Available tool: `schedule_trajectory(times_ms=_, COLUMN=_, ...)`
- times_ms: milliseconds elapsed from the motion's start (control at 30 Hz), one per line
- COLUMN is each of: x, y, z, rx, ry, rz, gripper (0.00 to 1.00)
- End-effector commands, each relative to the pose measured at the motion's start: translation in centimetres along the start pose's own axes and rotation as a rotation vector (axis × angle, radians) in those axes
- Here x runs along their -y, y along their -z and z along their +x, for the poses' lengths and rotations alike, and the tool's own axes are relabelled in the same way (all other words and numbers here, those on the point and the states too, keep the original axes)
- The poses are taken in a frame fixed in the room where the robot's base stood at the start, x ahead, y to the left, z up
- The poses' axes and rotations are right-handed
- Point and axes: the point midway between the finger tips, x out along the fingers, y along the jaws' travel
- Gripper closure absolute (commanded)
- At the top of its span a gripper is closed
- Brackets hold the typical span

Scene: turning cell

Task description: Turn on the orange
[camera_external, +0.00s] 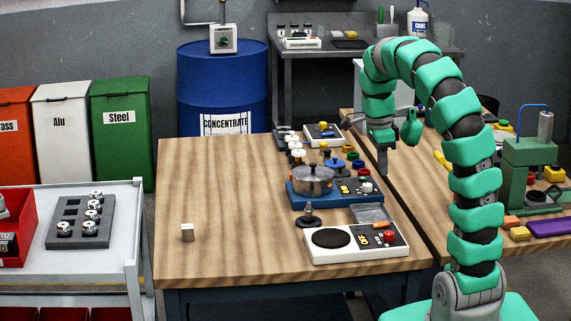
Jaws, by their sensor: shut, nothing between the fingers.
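My gripper (383,172) is shut and empty, pointing down above the right part of the wooden table. It appears behind the white burner unit and close to the blue unit in the picture. The white burner unit (326,256) has a dark round plate, small orange marks (363,240) and a red knob (389,237). The blue unit (301,202) carries a lidded metal pot (312,181) and has a white knob (367,187). I cannot tell which of these the task calls the orange.
A dark stand (308,216) and several small coloured parts sit among the units. A green machine (528,165) stands on the right table. Orange-red (15,140), white and green bins stand left.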

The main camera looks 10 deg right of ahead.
Motion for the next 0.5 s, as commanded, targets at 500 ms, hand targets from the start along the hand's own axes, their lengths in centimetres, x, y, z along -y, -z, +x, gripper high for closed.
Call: schedule_trajectory(times_ms=500, x=-0.1, y=-0.1, z=7.1, rx=0.001, ry=-0.004, rz=-0.001, gripper=1.00)
